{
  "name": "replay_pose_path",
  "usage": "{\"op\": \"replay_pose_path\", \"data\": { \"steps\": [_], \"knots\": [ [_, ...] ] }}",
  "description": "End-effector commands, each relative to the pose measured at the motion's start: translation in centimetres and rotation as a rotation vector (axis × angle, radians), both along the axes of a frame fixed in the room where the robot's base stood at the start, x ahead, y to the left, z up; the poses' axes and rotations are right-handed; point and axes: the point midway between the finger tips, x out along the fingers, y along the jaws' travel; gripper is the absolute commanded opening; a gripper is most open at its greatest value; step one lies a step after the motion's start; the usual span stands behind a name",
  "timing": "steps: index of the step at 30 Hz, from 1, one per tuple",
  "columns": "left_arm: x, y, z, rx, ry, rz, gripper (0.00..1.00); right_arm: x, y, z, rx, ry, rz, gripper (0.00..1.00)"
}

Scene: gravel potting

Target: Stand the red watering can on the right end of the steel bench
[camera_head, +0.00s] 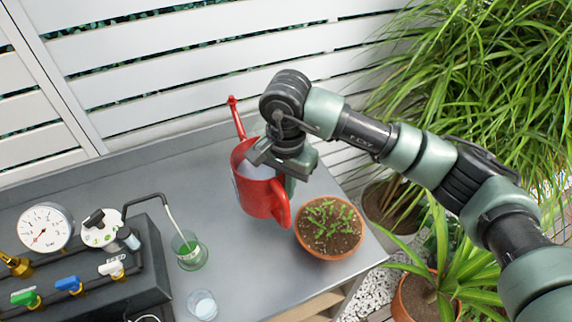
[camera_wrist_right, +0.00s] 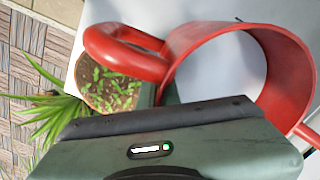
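The red watering can (camera_head: 262,196) is at the right part of the steel bench (camera_head: 220,275), its spout pointing to the back left and its handle towards the front right. It looks roughly upright; I cannot tell whether its base touches the bench. My right gripper (camera_head: 284,172) is at the can's rim, on the handle side. In the right wrist view, the can's open top and handle (camera_wrist_right: 125,55) lie just beyond the gripper body. The fingertips are mostly hidden, so their grip on the rim is unclear. My left gripper is out of view.
A terracotta pot with seedlings (camera_head: 330,228) stands close beside the can's handle, near the bench's right edge. A green glass beaker (camera_head: 188,250), a small clear cup (camera_head: 202,305) and a dark valve unit with a gauge (camera_head: 45,228) stand to the left. Potted plants stand beyond the right edge.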

Motion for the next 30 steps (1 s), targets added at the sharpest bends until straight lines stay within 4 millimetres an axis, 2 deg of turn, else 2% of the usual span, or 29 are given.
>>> {"op": "replay_pose_path", "data": {
  "steps": [1,7,17,25,30],
  "knots": [
    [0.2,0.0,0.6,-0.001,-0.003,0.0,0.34,0.0,0.1,-0.5,0.006,-0.001,0.002,0.0],
    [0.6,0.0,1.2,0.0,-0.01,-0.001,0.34,0.1,0.2,-3.4,0.006,-0.005,0.001,0.0],
    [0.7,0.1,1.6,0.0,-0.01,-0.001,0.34,0.1,0.2,-5.2,0.006,-0.005,0.001,0.0],
    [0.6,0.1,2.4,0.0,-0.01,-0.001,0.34,0.1,0.2,-8.3,0.006,-0.005,0.002,0.0],
    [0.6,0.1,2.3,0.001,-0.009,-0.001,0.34,0.2,0.2,-8.6,0.008,-0.008,0.003,0.0]
  ]
}}
